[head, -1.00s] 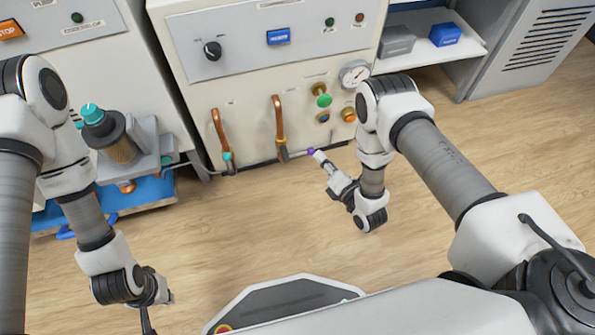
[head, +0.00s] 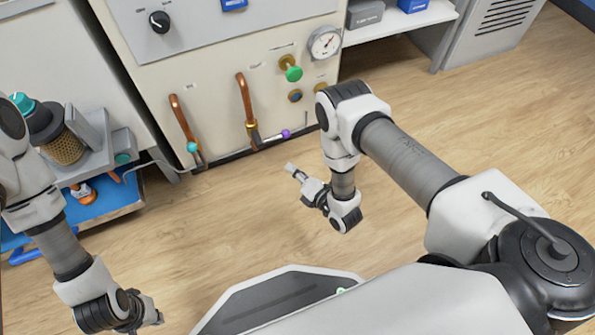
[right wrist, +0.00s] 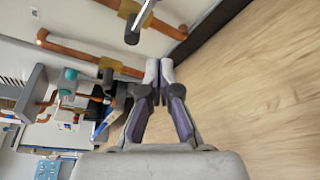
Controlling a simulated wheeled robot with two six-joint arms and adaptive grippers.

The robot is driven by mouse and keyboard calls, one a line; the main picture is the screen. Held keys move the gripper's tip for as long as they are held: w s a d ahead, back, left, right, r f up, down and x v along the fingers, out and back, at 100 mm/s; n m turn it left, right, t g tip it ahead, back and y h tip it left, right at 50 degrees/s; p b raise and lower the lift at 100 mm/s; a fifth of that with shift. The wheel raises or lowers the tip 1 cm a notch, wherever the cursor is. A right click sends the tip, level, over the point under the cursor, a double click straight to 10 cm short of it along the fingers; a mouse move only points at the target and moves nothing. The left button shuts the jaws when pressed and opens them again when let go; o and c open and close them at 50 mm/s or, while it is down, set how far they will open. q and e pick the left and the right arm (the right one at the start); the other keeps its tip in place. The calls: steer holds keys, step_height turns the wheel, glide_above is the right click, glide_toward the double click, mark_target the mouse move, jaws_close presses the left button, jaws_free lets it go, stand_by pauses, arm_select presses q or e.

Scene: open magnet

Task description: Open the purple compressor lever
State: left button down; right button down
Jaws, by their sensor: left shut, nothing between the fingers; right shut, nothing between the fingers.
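The purple-tipped lever (head: 286,133) sticks out to the right, nearly level, from the foot of the right copper pipe (head: 246,100) on the cream machine, low near the floor. My right gripper (head: 290,168) is shut and empty, below the purple tip with a gap between them. In the right wrist view my right gripper's fingers (right wrist: 159,72) are together with nothing in them. A grey metal lever (right wrist: 139,22) shows above them there; its purple end is not seen. My left gripper (head: 157,318) is shut and empty at the lower left, far from the lever.
A teal-tipped lever (head: 193,147) hangs at the left copper pipe. A green knob (head: 293,74) and a gauge (head: 325,43) sit above the purple tip. A blue-based cart (head: 110,200) stands at the left. The wooden floor (head: 220,225) before the machine is clear.

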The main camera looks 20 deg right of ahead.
steer(key=w+b, duration=0.4)
steer(key=w, duration=0.4)
steer(key=shift+d+r, duration=0.3)
steer(key=shift+d, duration=0.1)
